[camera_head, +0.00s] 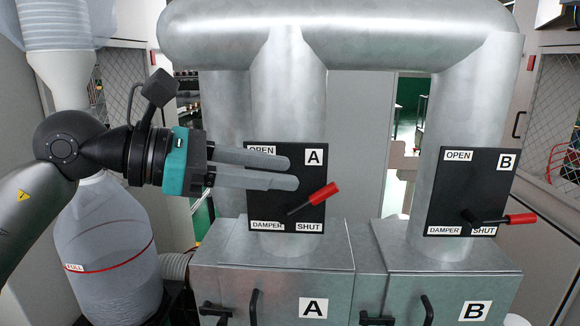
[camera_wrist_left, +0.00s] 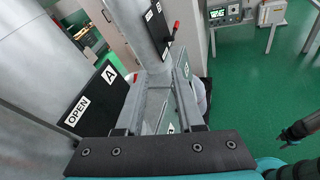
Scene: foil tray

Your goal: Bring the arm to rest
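My left gripper (camera_head: 294,173) reaches in from the left in the head view, pointing right. Its two grey fingers are apart with nothing between them. They appear in front of the black damper A plate (camera_head: 262,195); the gap to it is hard to judge. The red-tipped handle of damper A (camera_head: 324,194) points right and slightly up, below and right of the fingertips. In the left wrist view the fingers (camera_wrist_left: 160,100) also stand apart and empty, with plate A to their left.
Damper B's plate (camera_head: 465,180) has a red-tipped handle (camera_head: 520,219) pointing right, near SHUT. Metal boxes A (camera_head: 270,262) and B (camera_head: 445,255) stand below the ducts. A clear collection bag (camera_head: 108,250) hangs below my left arm. Green floor (camera_wrist_left: 245,90) lies open at right in the wrist view.

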